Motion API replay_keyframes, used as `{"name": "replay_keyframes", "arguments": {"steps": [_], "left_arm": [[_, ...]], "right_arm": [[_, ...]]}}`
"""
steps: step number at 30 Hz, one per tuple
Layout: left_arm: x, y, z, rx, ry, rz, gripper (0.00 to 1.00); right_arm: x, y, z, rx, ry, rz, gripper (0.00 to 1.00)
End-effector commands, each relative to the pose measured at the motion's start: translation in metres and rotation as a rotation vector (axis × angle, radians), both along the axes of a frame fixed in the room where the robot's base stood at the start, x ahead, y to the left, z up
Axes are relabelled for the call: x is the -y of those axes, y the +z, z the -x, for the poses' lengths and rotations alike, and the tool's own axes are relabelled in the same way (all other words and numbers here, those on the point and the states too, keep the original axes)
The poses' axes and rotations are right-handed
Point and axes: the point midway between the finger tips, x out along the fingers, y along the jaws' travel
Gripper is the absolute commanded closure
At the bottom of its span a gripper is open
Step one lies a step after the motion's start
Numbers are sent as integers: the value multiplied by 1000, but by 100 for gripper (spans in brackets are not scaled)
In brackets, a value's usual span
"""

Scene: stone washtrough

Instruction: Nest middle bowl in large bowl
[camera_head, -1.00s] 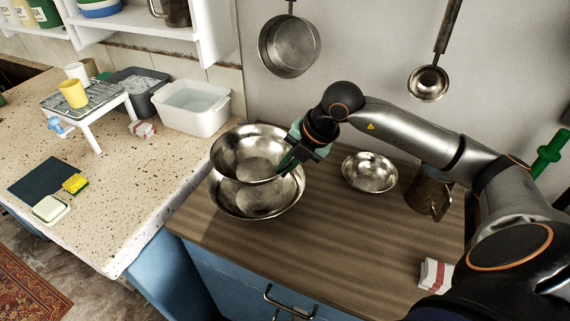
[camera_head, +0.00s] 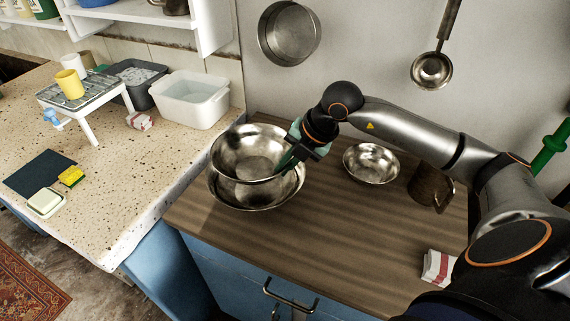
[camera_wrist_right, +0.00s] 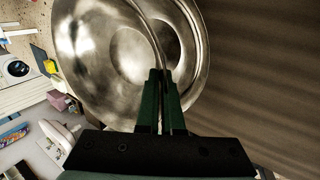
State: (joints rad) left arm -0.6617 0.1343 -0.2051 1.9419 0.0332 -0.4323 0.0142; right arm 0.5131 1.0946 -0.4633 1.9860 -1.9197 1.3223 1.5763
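The middle bowl (camera_head: 246,150) is shiny steel and hangs slightly tilted over the large bowl (camera_head: 255,197), covering much of its opening. The large steel bowl stands on the wooden counter. My right gripper (camera_head: 285,164) is shut on the middle bowl's right rim. In the right wrist view the fingers (camera_wrist_right: 162,78) pinch that rim, with the middle bowl (camera_wrist_right: 90,50) on the left and the large bowl's wall (camera_wrist_right: 200,45) beyond it. Whether the two bowls touch inside is hidden. A smaller steel bowl (camera_head: 371,164) stands apart to the right. My left gripper is not in view.
A brown mug (camera_head: 430,186) and a red-striped cloth (camera_head: 437,266) are at the right of the wooden counter (camera_head: 300,240). A pan (camera_head: 289,34) and ladle (camera_head: 432,70) hang on the wall. A white tub (camera_head: 192,100) stands on the speckled counter at left. The counter's front middle is clear.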

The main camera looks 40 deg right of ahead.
Motion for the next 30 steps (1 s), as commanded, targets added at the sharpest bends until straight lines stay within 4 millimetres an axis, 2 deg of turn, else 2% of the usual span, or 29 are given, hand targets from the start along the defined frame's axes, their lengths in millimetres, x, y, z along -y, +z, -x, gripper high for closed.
{"name": "replay_keyframes", "arguments": {"steps": [30], "left_arm": [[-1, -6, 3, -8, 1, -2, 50]], "right_arm": [[0, -1, 0, 2, 0, 0, 100]]}}
